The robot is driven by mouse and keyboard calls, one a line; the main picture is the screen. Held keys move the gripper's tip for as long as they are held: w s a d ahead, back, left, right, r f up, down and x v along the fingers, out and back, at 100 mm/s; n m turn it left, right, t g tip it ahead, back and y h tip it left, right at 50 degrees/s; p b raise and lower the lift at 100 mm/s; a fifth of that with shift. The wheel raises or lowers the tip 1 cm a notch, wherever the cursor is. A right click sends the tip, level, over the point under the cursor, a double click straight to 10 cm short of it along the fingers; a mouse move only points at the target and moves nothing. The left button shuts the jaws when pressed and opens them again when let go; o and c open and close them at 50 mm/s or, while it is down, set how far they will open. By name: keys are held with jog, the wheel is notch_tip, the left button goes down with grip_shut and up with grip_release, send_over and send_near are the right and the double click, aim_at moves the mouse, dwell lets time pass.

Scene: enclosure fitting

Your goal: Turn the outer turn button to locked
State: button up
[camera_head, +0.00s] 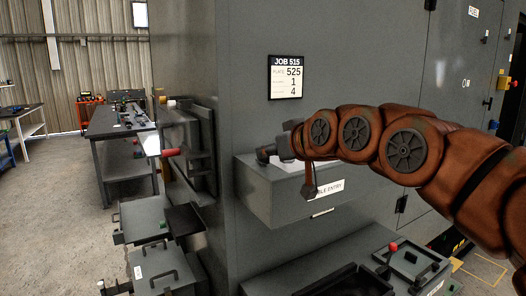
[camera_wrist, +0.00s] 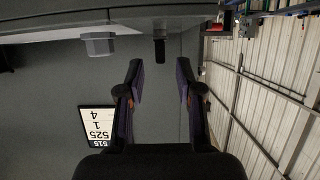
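My gripper (camera_head: 268,152) is above the left part of the grey cable-entry box (camera_head: 272,204), in front of the cabinet wall. In the wrist view, which is upside down, my gripper (camera_wrist: 160,75) is open and empty, its two fingers spread apart. A small dark tab (camera_wrist: 160,48), possibly the turn button, stands at the box edge beyond the fingertips, in line with the gap between them. The fingers appear apart from it. I cannot tell whether it is at locked. In the head view I cannot make the tab out near my gripper.
A grey faceted fitting (camera_wrist: 98,43) sits beside the tab. A job sign (camera_head: 286,77) is on the cabinet wall. A red-handled fixture (camera_head: 172,152) projects at the cabinet's left side. Grey boxes (camera_head: 146,222) and a black tray (camera_head: 345,282) lie lower down.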

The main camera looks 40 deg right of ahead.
jog(key=shift+p+x, duration=0.35)
jog(key=shift+x, duration=1.6)
grip_shut()
